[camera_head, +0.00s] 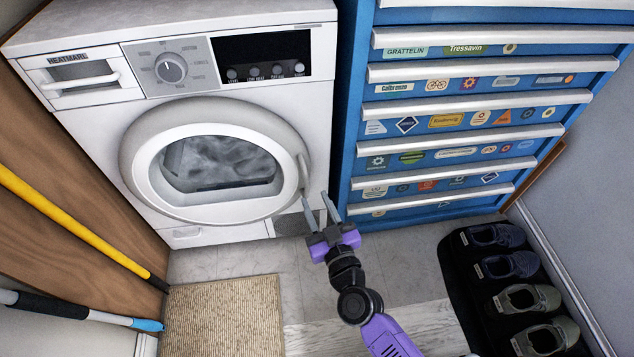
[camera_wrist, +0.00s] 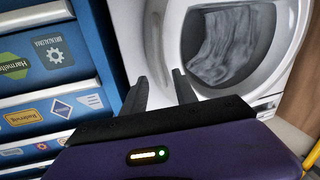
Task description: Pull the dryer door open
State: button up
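The white dryer (camera_head: 95,120) stands at the left in the head view. Its round door (camera_head: 150,160) looks shut, with grey cloth visible through the glass. The door handle (camera_head: 303,172) is on the right side of the door's rim. The door also fills the upper right of the wrist view (camera_wrist: 275,75). My gripper (camera_head: 318,203) is just below and right of the handle in the head view, its two fingers apart with nothing between them. In the wrist view the gripper (camera_wrist: 160,82) points toward the door's edge. I cannot tell whether a finger touches the door.
A blue tool chest (camera_head: 350,110) with stickered drawers stands close on the right of the dryer. A black mat (camera_head: 462,275) with several shoes lies at the lower right. A beige rug (camera_head: 225,315) lies in front of the dryer. Yellow and black poles (camera_head: 70,222) lean at the left.

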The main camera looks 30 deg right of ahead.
aim_at(308, 182)
jog(key=shift+w+d+b, duration=0.25)
jog(key=shift+w+b, duration=0.2)
jog(key=shift+w, duration=1.5)
jog(key=shift+w+d+b, duration=0.2)
jog(key=shift+w+b, duration=0.25)
jog(key=shift+w, duration=1.45)
jog(key=shift+c, duration=0.4)
grip_shut()
